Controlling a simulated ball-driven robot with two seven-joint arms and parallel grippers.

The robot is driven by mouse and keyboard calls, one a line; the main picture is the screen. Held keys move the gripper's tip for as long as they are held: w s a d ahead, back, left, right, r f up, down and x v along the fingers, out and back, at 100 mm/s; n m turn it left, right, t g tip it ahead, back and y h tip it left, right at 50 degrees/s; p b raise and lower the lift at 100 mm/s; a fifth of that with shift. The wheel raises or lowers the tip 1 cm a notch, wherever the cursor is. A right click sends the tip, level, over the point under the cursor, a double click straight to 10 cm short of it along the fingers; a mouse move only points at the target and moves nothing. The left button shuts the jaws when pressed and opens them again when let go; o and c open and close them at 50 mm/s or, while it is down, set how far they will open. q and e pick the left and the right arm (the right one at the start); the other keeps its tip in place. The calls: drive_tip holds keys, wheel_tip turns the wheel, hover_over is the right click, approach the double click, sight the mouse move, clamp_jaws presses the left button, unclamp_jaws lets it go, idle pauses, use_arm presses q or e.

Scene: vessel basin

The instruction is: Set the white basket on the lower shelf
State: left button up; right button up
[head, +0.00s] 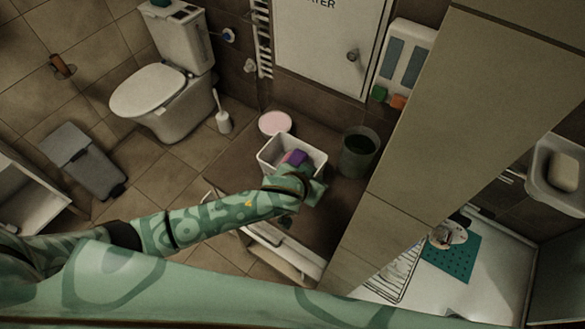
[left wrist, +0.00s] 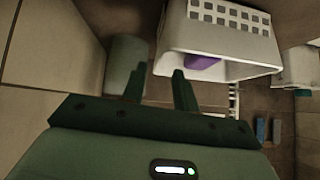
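The white basket (head: 279,166) stands in the middle of the head view, with purple and pink things inside. In the left wrist view the basket (left wrist: 222,42) is at top right, with a slotted wall and a purple item showing. My left gripper (head: 309,188) is at the basket's near right side in the head view. Its two fingers (left wrist: 160,72) are apart, with the basket's near corner close to the gap between the tips. I cannot tell whether they touch it. A low pale unit (head: 283,252) lies below the basket; I cannot tell if it is the lower shelf. My right gripper is not in view.
A dark green bin (head: 360,153) stands right of the basket, and a pink round lid or bowl (head: 275,123) behind it. A toilet (head: 155,97) and brush (head: 223,119) are at left. A tall tiled partition (head: 440,120) closes off the right. Floor left of the basket is clear.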

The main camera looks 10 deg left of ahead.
sight(316, 174)
use_arm(q)
drive_tip(key=b+x, duration=0.2)
drive_tip(key=x, duration=0.5)
drive_tip(key=shift+d+f, duration=0.1)
drive_tip(key=shift+s, duration=0.1)
clamp_jaws()
